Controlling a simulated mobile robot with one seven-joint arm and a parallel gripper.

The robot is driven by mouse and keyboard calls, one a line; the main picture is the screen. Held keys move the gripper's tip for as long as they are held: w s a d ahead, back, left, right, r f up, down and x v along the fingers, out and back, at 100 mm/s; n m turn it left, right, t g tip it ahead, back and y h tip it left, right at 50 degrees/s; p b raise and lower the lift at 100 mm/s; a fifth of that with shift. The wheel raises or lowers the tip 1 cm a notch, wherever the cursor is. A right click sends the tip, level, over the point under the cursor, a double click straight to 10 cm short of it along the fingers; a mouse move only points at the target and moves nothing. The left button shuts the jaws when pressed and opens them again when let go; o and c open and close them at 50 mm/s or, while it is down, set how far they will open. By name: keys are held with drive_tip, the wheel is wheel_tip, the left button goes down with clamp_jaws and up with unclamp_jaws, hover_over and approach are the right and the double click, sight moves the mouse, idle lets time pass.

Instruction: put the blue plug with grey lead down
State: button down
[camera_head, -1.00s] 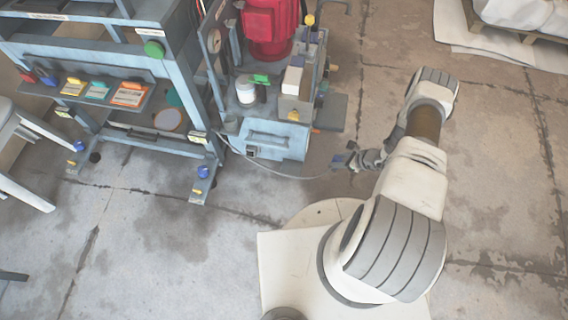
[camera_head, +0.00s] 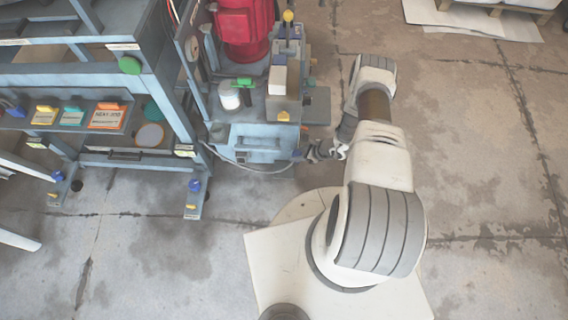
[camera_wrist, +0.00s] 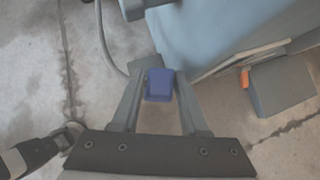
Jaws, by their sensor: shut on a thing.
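The blue plug (camera_wrist: 159,85) is between the two fingers of my gripper (camera_wrist: 157,92) in the wrist view, and the fingers are shut on it. Its grey lead (camera_wrist: 104,45) curves up and away on the left in the wrist view. In the head view the lead (camera_head: 235,163) runs in a loop from the light-blue power unit (camera_head: 252,142) to my gripper (camera_head: 303,155), just right of the unit's lower front. The plug is held above the floor, and in the head view it is too small to make out clearly.
A red motor (camera_head: 244,25) and a white tub (camera_head: 230,97) sit on the power unit. The blue-grey press frame (camera_head: 125,75) stands left, with a tray of coloured cards (camera_head: 108,117). The concrete floor (camera_head: 130,255) in front is clear.

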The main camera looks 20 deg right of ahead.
drive_tip(key=a+f+b, duration=0.1)
drive_tip(key=f, duration=0.1)
drive_tip(key=w+a+f+b, duration=0.1)
drive_tip(key=a+f, duration=0.1)
drive_tip(key=a+f+b, duration=0.1)
drive_tip(key=f, duration=0.2)
drive_tip(key=shift+w+a+b, duration=0.15)
drive_tip(key=shift+a+b, duration=0.2)
drive_tip(key=shift+a, duration=0.05)
drive_tip(key=c, duration=0.7)
unclamp_jaws()
drive_tip(key=shift+r, duration=0.1)
